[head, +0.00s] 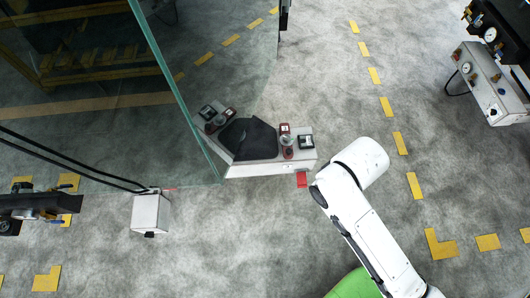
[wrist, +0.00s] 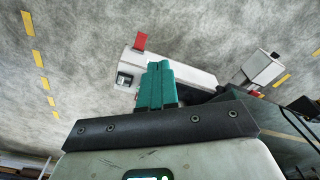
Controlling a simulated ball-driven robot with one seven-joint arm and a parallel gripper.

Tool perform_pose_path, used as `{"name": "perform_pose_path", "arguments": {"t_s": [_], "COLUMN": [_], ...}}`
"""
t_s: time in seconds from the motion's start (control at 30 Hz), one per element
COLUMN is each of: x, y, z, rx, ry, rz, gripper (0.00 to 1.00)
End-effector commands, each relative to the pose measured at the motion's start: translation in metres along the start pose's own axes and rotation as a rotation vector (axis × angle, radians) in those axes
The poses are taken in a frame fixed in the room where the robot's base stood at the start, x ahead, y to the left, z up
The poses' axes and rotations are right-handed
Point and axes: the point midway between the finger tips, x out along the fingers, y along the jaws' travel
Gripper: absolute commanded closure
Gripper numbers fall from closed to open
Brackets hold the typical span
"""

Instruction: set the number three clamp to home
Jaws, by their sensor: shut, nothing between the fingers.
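A white console (head: 270,168) with a dark seat-like shape (head: 248,138) in its middle stands near the centre of the head view. A red tab (head: 302,180) sticks out at its right front edge; the tab also shows in the wrist view (wrist: 140,41). A black square device (head: 306,142) sits on the console's right end, beside a small red and clear fitting (head: 286,141). I cannot read a number three or tell which part is the clamp.
A glass pane (head: 165,70) covers the left and overlaps the console's left end. A white box (head: 150,212) with black cables stands at lower left. A gauge unit (head: 490,80) stands at upper right. Floor with yellow dashes is clear between.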

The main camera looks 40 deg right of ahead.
Motion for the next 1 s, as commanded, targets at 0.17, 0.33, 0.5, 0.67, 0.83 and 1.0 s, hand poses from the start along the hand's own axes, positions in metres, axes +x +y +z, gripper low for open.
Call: {"name": "perform_pose_path", "arguments": {"t_s": [0.17, 0.33, 0.5, 0.67, 0.83, 1.0], "x": [0.000, 0.023, 0.093, 0.161, 0.211, 0.242], "y": [0.000, 0.002, 0.009, 0.011, 0.000, -0.029], "z": [0.000, -0.004, -0.019, -0.047, -0.086, -0.130], "rx": [0.000, 0.003, 0.005, -0.016, -0.072, -0.151], "ry": [0.000, -0.019, -0.079, -0.111, -0.069, 0.048], "rz": [0.000, 0.037, 0.208, 0.467, 0.761, 1.046], "gripper": [1.00, 1.00, 1.00, 1.00, 1.00, 1.00]}}
